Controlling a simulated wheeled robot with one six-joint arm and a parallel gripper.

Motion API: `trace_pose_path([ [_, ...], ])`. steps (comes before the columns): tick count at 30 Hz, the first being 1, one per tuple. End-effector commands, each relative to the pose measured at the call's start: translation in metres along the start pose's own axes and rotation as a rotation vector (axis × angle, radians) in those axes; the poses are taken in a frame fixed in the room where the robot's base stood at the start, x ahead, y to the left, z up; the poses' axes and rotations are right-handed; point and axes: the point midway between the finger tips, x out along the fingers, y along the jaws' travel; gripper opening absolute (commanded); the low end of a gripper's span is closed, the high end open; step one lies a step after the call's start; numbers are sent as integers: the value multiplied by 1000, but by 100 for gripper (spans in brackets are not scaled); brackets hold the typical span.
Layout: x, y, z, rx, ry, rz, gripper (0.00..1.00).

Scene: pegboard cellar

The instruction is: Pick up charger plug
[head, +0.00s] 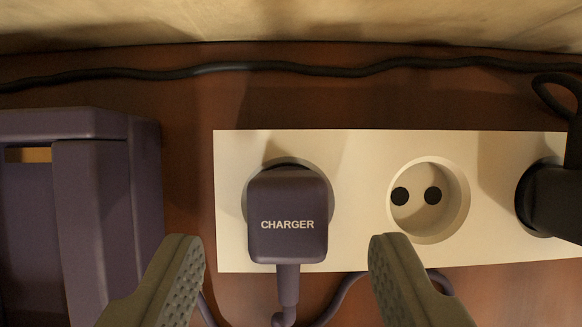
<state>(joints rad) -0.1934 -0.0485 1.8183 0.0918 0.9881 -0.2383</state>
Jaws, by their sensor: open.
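The charger plug (287,205) is a dark purple block with "CHARGER" in white letters. It sits in the left socket of a cream socket strip (366,150). Its cable leaves from its lower side and curls off to the right and left below. My gripper (288,240) is open, with one grey ridged finger to the lower left of the plug and the other to its lower right. Neither finger appears to touch the plug. How far the fingertips stand from the plug in depth, I cannot tell.
An empty round socket (430,198) is right of the plug. A black plug (553,195) fills the socket at the right edge. A purple box-like holder (90,200) stands at the left. A black cable (330,70) runs along the back by a pale wall (290,20).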

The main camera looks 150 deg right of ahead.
Motion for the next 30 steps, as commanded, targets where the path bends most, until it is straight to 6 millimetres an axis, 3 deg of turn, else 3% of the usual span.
trace_pose_path([
  [6,28,0,-1,0,-1,0,53],
  [13,30,1,-1,0,0,0,53],
  [21,29,1,-1,0,0,0,2],
  [30,29,1,-2,0,0,0,0],
])
